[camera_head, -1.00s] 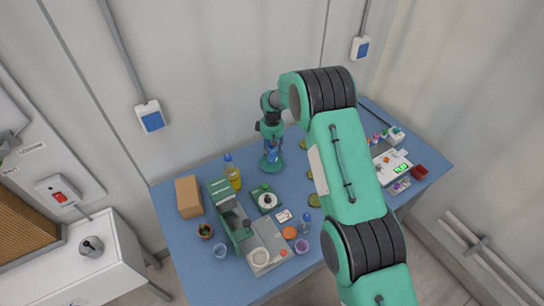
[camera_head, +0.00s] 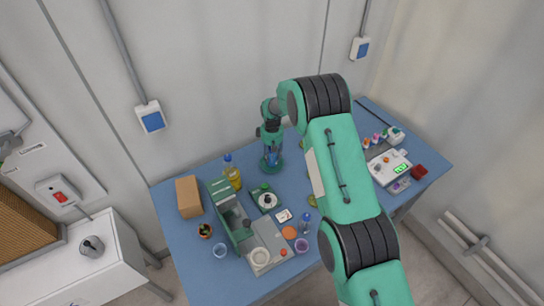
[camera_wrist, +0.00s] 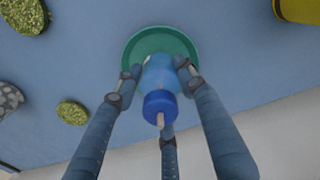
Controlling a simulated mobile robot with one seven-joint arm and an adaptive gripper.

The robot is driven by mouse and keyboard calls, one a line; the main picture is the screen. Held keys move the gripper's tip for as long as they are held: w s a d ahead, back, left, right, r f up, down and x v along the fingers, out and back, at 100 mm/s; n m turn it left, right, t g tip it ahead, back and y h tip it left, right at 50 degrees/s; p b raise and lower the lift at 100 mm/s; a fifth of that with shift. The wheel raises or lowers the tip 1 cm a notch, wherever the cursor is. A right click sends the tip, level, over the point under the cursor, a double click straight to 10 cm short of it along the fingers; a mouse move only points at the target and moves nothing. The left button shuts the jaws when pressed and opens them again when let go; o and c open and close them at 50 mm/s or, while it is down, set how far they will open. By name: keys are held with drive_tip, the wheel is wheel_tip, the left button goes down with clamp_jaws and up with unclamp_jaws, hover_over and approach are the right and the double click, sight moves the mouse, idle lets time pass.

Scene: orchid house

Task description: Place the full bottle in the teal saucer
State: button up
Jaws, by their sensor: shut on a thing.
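My gripper (camera_wrist: 158,88) is shut around a blue bottle with a darker blue cap (camera_wrist: 160,102) and pale spout. The bottle is upright or nearly so; its fill level cannot be told. The teal saucer (camera_wrist: 134,52) lies under it in the wrist view, and the bottle's base overlaps the saucer. Whether the base touches it is hidden.
A yellow bottle (camera_head: 233,177) and a cardboard box (camera_head: 188,196) stand left of the saucer. A green and grey device (camera_head: 232,217) and a white scale (camera_head: 389,165) are on the table. Green mossy discs (camera_wrist: 72,112) lie nearby. The wall is close behind.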

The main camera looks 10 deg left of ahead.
drive_tip(key=shift+f, duration=0.15)
drive_tip(key=o, duration=1.2)
drive_tip(key=shift+o, duration=0.2)
drive_tip(key=shift+r, duration=0.2)
drive_tip(key=shift+r+b, duration=0.3)
drive_tip(key=shift+r, duration=5.65)
